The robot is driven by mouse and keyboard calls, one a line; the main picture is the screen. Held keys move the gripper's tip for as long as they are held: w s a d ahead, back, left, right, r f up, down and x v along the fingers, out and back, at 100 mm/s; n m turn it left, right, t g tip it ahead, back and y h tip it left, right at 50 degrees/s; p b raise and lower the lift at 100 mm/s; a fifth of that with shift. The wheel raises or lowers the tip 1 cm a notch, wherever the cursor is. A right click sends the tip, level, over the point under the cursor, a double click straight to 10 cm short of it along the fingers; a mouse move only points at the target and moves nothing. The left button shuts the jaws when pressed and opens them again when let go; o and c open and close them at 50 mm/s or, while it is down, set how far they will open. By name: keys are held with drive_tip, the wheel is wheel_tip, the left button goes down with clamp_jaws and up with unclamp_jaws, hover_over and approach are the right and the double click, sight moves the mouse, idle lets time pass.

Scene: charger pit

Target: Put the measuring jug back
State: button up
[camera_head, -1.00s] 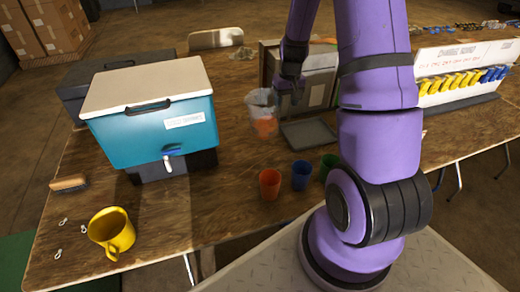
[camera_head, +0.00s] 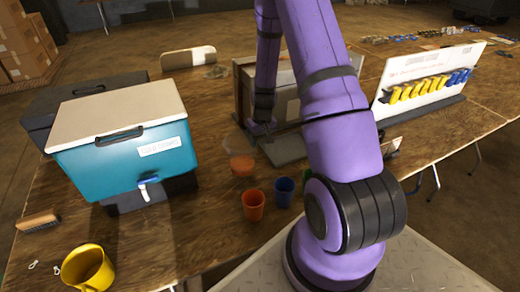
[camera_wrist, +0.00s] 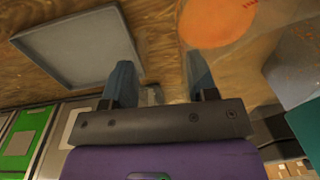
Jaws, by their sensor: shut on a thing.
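The measuring jug (camera_head: 242,165) is clear, with orange in its lower part. It is upright over the wooden table, left of the grey tray, and I cannot tell whether its base touches the wood. My gripper (camera_head: 258,128) is behind and to the right of it in the head view. In the wrist view my gripper (camera_wrist: 160,82) has its two blue-grey fingers on a clear part of the jug, blurred between them. The jug's orange bottom (camera_wrist: 217,22) shows beyond the fingers. The grey tray (camera_wrist: 75,45) lies empty on the table, beside the jug.
A teal cooler (camera_head: 125,160) with a white lid stands left. An orange cup (camera_head: 254,205) and a blue cup (camera_head: 284,191) stand in front of the jug; a green cup is mostly hidden by my arm. A yellow mug (camera_head: 88,268) stands front left. A box stands behind the tray.

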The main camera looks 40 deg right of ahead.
drive_tip(key=shift+f, duration=2)
drive_tip(key=o, duration=1.3)
